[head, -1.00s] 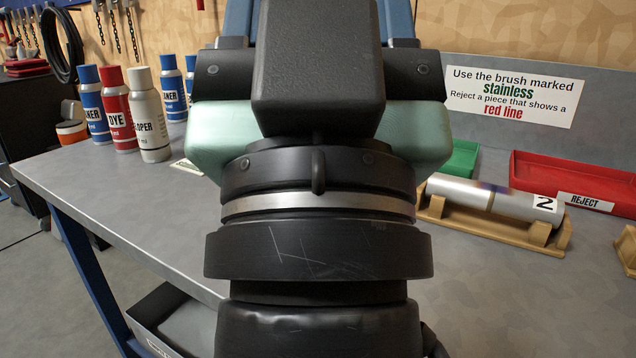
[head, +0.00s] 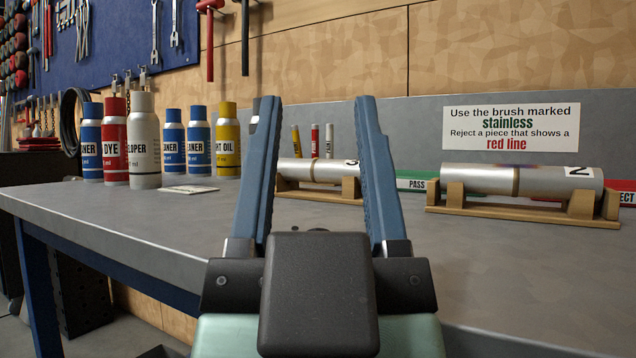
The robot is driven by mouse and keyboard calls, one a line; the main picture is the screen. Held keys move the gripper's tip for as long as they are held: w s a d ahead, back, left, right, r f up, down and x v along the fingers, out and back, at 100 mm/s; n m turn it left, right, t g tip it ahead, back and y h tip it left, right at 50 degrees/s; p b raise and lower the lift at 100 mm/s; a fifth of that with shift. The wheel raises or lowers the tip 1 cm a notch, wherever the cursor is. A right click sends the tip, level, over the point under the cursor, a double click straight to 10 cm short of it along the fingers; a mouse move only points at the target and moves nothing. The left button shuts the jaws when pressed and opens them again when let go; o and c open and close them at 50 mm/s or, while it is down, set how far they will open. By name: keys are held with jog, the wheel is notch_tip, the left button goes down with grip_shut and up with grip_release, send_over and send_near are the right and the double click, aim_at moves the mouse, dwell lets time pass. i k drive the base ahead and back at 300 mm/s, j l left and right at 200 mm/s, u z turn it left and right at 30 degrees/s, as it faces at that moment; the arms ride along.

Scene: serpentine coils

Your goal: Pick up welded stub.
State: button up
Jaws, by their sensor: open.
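A welded stub (head: 543,180), a silver metal cylinder labelled 2 with a brownish weld band, lies in a wooden cradle (head: 520,212) at the right of the bench. A second welded stub (head: 312,170) lies in another wooden cradle (head: 318,192) farther back. Its label looks like a 3 and is partly hidden by my right finger. My gripper (head: 318,102) is open and empty, with its blue fingers spread wide. In the picture the far stub shows between the fingers, and the nearer stub is right of them. My gripper appears apart from both.
Several spray cans (head: 142,150) stand at the back left of the grey bench (head: 130,212). A sign (head: 511,128) hangs on the back panel. The left front of the bench is clear.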

aim_at(316, 170)
jog(key=j+z, duration=0.65)
jog(key=j, duration=0.25)
jog(key=j+z, duration=0.35)
jog(key=k+j, duration=0.05)
